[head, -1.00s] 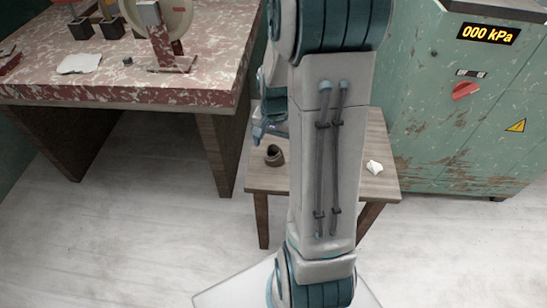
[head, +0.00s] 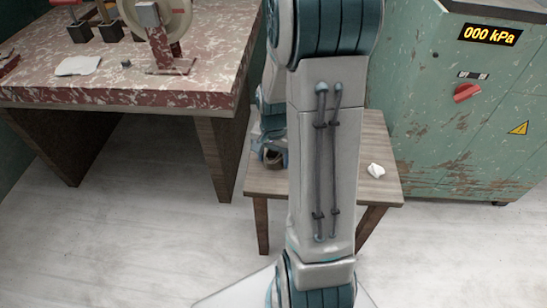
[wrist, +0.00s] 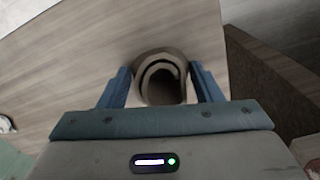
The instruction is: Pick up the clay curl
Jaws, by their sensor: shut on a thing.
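The clay curl (wrist: 146,62) is a brown, rolled, hollow piece on the small wooden table (head: 262,182). In the wrist view it sits between the two blue fingers of my gripper (wrist: 162,84), which is shut on it. In the head view my gripper (head: 272,158) is low over the left part of the table, and the curl (head: 274,160) shows only in part beside the fingers. I cannot tell whether the curl is clear of the tabletop.
A crumpled white piece (head: 376,170) lies on the table's right side. A red mottled workbench (head: 200,85) stands to the left. A green cabinet (head: 440,150) with a display stands to the right. My arm hides the table's middle in the head view.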

